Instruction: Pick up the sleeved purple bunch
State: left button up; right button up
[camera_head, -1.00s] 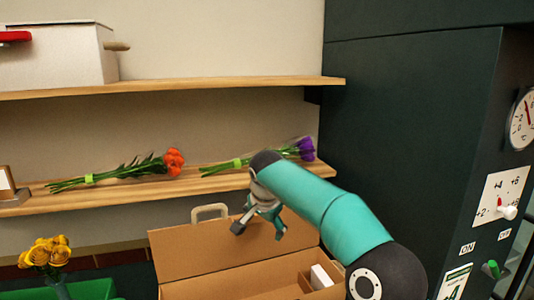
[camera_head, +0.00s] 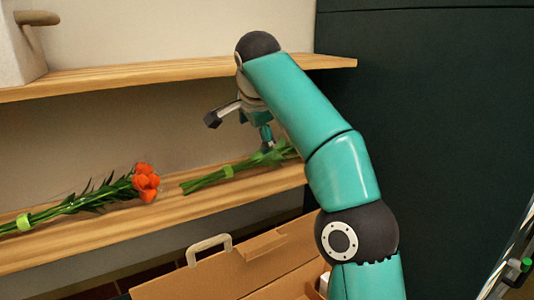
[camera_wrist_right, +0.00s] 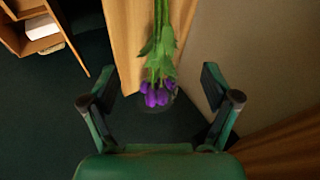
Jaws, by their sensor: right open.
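The sleeved purple bunch lies on the lower wooden shelf. In the head view its green stems (camera_head: 205,181) and light green band show, while its flower heads are hidden behind my right arm. In the right wrist view its purple heads (camera_wrist_right: 157,97) and leaves show, with a faint clear sleeve around the heads. My right gripper (camera_head: 240,128) is open and empty above the bunch. In the right wrist view the purple heads lie between the lines of its two spread fingers (camera_wrist_right: 158,88), with no visible contact. My left gripper is out of view.
An orange bunch (camera_head: 90,201) lies to the left on the lower shelf (camera_head: 120,221). The upper shelf (camera_head: 140,76) is close to my right arm. An open cardboard box (camera_head: 225,275) stands below. A dark green cabinet (camera_head: 430,110) rises at the right.

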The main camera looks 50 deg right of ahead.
aim_at(255, 159)
jog(key=x, duration=0.9)
jog(key=shift+w+f+b, duration=0.15)
jog(key=shift+f+b, duration=0.2)
jog(key=shift+b, duration=0.05)
jog(key=shift+p+x, duration=0.45)
jog(key=shift+x, duration=2.45)
jog(key=shift+r, duration=0.1)
jog(key=c, duration=1.6)
